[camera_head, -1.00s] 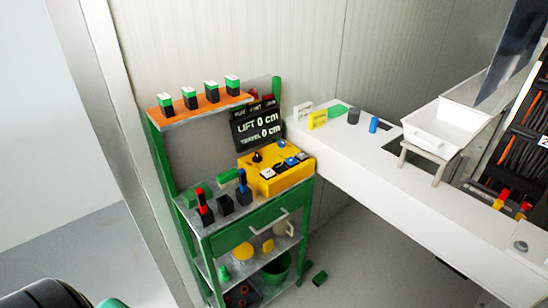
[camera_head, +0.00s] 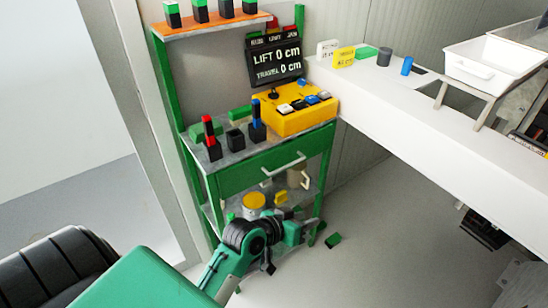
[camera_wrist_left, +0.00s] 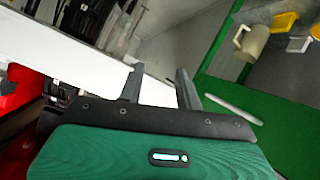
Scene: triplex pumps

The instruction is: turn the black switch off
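The yellow control box (camera_head: 290,122) stands on top of the green cart, with a small black knob (camera_head: 272,93) and a row of white, dark and blue switches (camera_head: 304,103). Which one is the black switch, and its position, are too small to tell. My left gripper (camera_head: 306,230) is low in front of the cart's lower shelf, below and apart from the box. In the left wrist view its two fingers (camera_wrist_left: 161,87) are spread, with nothing between them. The box is not visible there. My right gripper is not in view.
The cart's drawer handle (camera_head: 283,168) sticks out above my left gripper. Red, black and blue switch-like pieces (camera_head: 235,138) stand left of the box. A display (camera_head: 274,62) is behind it. The white table (camera_head: 400,110) runs to the right.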

